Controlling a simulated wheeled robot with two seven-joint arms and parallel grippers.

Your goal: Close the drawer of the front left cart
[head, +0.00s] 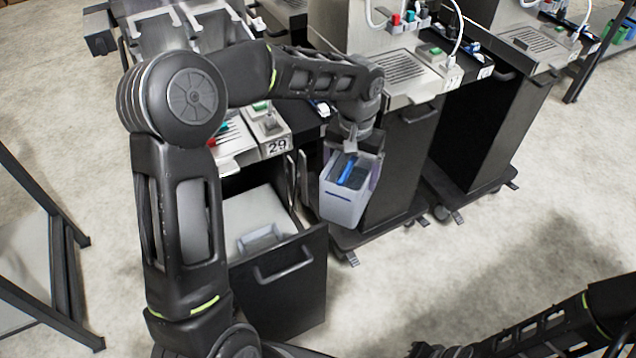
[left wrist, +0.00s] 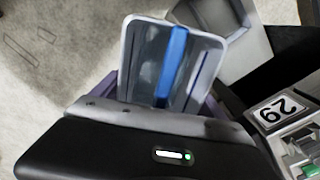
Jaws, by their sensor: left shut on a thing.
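The cart labelled 29 (head: 262,135) stands at the left front. Its lower drawer (head: 290,300) is pulled out, with a dark front panel and a bar handle (head: 283,265). A pale grey box with a recess (head: 255,225) sits inside the drawer. My left gripper (head: 352,165) is shut on a grey bin (head: 343,205) with a blue strip in it, held in the air to the right of the open drawer. The bin also shows in the left wrist view (left wrist: 150,60). My right arm enters at the lower right; its gripper (head: 440,351) is cut off by the bottom edge.
Another cart (head: 400,165) stands just right of the held bin, with a further cart (head: 490,125) beyond it. A dark metal frame (head: 60,265) stands at the left. The floor at the lower right is clear apart from my right arm.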

